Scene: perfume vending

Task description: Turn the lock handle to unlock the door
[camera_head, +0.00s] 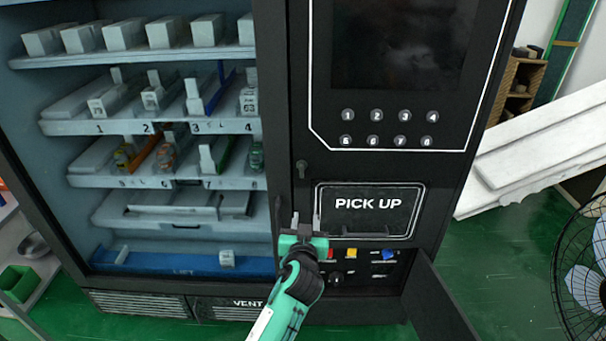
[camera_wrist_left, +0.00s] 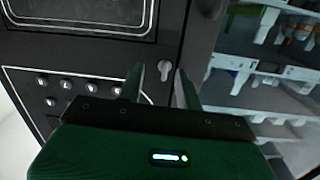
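The lock handle (camera_head: 302,168) is a small keyhole-shaped metal piece on the dark front of the vending machine, left of the PICK UP flap. In the left wrist view the lock handle (camera_wrist_left: 164,70) shows between and beyond the two fingertips. My left gripper (camera_head: 306,222) is below the lock handle in the head view, with its fingers apart and nothing between them. The left gripper also shows in the left wrist view (camera_wrist_left: 160,82), and contact with the lock is not visible. The glass-fronted door (camera_head: 180,235) covers the shelves on the left. My right gripper is not in view.
The PICK UP flap (camera_head: 370,210) and numbered buttons (camera_head: 390,128) are right of the lock. A small lower panel door (camera_head: 435,300) stands open by coloured buttons (camera_head: 351,254). A fan (camera_head: 590,265) stands at far right; white boards (camera_head: 540,150) lean behind.

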